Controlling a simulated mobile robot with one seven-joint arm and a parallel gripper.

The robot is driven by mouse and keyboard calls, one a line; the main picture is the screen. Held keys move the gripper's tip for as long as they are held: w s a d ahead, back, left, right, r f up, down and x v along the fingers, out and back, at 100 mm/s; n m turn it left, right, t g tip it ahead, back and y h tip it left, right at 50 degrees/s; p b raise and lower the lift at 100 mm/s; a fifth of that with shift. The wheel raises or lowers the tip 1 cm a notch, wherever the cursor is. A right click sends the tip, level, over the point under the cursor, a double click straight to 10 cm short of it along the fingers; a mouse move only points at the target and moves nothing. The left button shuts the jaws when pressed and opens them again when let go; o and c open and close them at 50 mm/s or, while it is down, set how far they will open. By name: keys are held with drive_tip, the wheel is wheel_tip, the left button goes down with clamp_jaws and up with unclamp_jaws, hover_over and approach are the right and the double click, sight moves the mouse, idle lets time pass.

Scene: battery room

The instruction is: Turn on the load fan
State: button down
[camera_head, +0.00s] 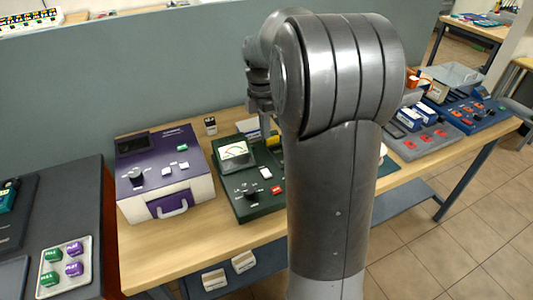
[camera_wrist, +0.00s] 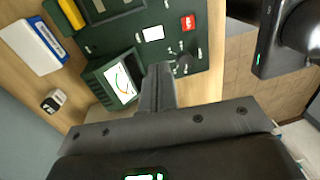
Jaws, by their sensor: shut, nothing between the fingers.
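A dark green panel (camera_head: 244,204) stands on the wooden bench, with a white-faced meter (camera_head: 233,151), a black knob, a white switch (camera_head: 265,173) and a red switch (camera_head: 277,190). It also shows in the wrist view, with the meter (camera_wrist: 122,84), white switch (camera_wrist: 153,33) and red switch (camera_wrist: 188,22). My gripper (camera_wrist: 158,72) is shut and empty, its fingertips over the panel beside the meter; I cannot tell if they touch. In the head view my arm hides the panel's right side. I cannot make out which part is the load fan, or any label for it.
A purple box (camera_head: 165,170) with a knob and handle stands left of the panel. A small black-and-white block (camera_head: 210,125) sits behind. Blue and grey units (camera_head: 465,110) stand farther right. A grey partition (camera_head: 120,75) closes the back. Some bare wood (camera_head: 180,235) shows in front.

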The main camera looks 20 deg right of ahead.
sight(268, 175)
drive_tip(key=f, duration=0.4)
drive_tip(key=s+f, duration=0.1)
drive_tip(key=f, duration=0.8)
drive_tip(key=shift+s, duration=0.3)
drive_tip(key=shift+f, duration=0.2)
drive_tip(key=shift+s+f, duration=0.15)
drive_tip(key=shift+f, duration=0.05)
drive_tip(key=shift+w+r, duration=0.2)
drive_tip(key=shift+w, duration=0.65)
wheel_tip(268, 175, up, 14)
drive_tip(key=w, duration=0.1)
drive_tip(key=shift+w, duration=0.35)
